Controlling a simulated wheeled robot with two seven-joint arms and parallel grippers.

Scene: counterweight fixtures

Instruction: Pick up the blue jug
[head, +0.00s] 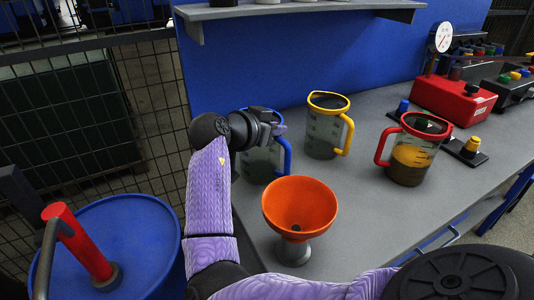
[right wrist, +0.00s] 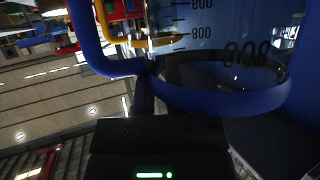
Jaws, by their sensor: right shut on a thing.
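The blue jug (head: 258,166) is a clear measuring jug with a blue rim and handle, at the left part of the grey bench. My right gripper (head: 272,127) is at its top, shut on the jug near the rim, and covers part of it. In the right wrist view the jug's blue rim (right wrist: 222,101) and printed marks fill the upper right, with its handle (right wrist: 95,45) to the left. The fingertips are hidden there. I cannot tell whether the jug's base touches the bench. My left gripper is not in view.
An orange funnel (head: 299,206) stands just in front of the jug. A yellow-rimmed jug (head: 322,130) is to its right, and a red-rimmed jug (head: 411,158) with amber liquid farther right. A blue panel (head: 300,55) and shelf (head: 300,8) stand behind. A blue drum (head: 140,235) is at left.

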